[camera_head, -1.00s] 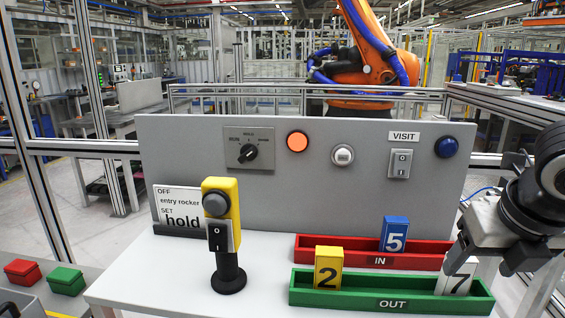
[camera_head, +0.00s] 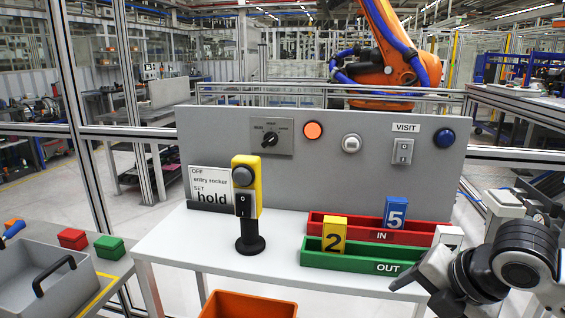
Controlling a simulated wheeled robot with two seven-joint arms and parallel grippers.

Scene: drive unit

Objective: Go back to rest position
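My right gripper (camera_head: 425,274) is at the lower right, in front of the right end of the green OUT tray (camera_head: 345,260). Its fingers are seen edge-on, so their opening is unclear. A white block (camera_head: 449,234) shows at that end of the tray, its face mostly hidden by the gripper; whether they touch is unclear. The yellow 2 block (camera_head: 334,234) stands in the OUT tray. The blue 5 block (camera_head: 396,212) stands in the red IN tray (camera_head: 360,228). My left gripper is not in view.
A yellow switch post (camera_head: 247,195) stands on the white table beside a "hold" sign (camera_head: 209,187). The grey panel (camera_head: 215,140) behind has a lit orange lamp (camera_head: 313,130). An orange bin (camera_head: 248,305) is below the front edge. A grey tote (camera_head: 50,280) is at left.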

